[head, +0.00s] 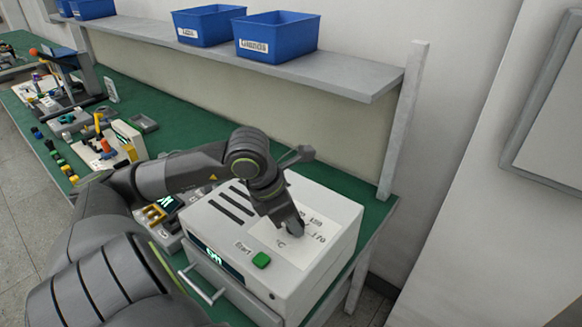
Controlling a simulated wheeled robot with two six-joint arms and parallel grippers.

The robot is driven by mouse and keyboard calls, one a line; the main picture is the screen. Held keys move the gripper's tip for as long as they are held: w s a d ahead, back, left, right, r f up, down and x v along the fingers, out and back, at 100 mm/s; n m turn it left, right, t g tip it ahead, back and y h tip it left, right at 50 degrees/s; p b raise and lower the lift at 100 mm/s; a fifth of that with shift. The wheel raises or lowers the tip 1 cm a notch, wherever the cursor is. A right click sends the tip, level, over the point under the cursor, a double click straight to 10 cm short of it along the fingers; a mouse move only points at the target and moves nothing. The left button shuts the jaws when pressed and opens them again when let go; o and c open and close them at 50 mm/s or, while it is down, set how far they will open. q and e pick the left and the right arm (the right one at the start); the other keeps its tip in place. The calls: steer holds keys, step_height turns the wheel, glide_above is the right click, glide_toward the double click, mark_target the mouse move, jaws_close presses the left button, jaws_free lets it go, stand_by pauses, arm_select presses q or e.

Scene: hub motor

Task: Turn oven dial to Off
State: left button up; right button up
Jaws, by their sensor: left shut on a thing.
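The oven (325,215) is a white box at the near right end of the green bench, with dark slots, a lit display and a green Start button (261,260) on it. A pale label plate with temperature marks and "°C" lies on its top. My left gripper (294,229) points down onto this plate and is shut on the dial, which is mostly hidden under the fingers. I cannot read the dial's setting. My right gripper is not in view.
A drawer handle (203,287) sticks out at the oven's front. A grey shelf (335,73) with blue bins (277,36) runs above the bench. Several small coloured parts and fixtures stand along the bench to the left. A shelf post (403,120) stands behind the oven.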

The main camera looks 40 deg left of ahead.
arm_select(q)
steer(key=shift+d+n+y+b, duration=0.1)
steer(key=shift+n+y+b, duration=0.3)
steer(key=shift+n+b, duration=0.65)
steer(key=o, duration=1)
